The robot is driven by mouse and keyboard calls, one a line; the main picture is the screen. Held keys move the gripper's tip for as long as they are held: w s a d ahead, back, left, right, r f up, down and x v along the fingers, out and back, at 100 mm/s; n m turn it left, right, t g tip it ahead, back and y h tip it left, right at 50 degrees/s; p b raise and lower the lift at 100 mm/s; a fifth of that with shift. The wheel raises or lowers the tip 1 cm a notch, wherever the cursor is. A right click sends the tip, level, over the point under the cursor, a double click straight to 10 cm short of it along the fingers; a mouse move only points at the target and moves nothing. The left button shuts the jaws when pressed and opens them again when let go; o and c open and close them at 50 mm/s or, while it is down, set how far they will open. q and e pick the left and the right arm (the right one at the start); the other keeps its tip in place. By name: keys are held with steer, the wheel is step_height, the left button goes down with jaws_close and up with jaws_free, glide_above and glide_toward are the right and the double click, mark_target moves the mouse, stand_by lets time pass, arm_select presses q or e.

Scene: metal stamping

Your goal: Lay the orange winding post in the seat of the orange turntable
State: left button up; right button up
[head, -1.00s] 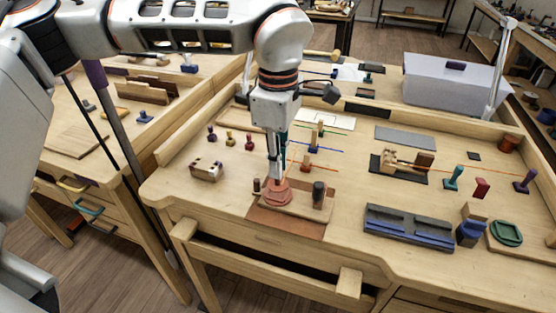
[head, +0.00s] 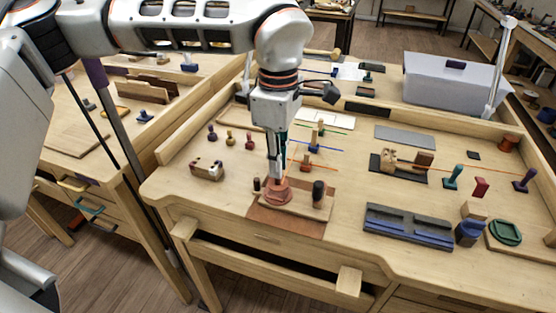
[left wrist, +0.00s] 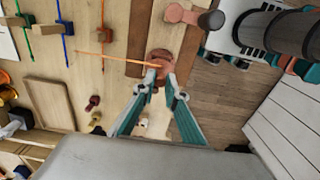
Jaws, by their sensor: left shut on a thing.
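The orange turntable (head: 278,196) is a round orange-red piece on the wooden board near the front of the bench. It also shows in the left wrist view as a round disc (left wrist: 160,58) just past my fingertips. My left gripper (head: 275,180) points straight down over it, with its fingertips very close to it. In the left wrist view, the left gripper (left wrist: 158,74) is shut on the orange winding post, which is mostly hidden between the fingertips. I cannot tell whether the post touches the turntable. My right gripper is out of view.
A dark-topped upright (head: 318,190) stands on the board just right of the turntable. A small dark post (head: 256,185) is close on the left. A brown mat (head: 285,227) lies under the board. A block with holes (head: 207,171) and several small posts (head: 249,141) stand further left.

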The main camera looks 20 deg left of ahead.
arm_select(q)
steer(key=shift+f+b, duration=0.6)
steer(key=shift+f, duration=0.5)
steer(key=shift+o, duration=1.1)
steer(key=o, duration=0.6)
steer(key=shift+o, duration=0.2)
steer(key=shift+r, duration=0.1)
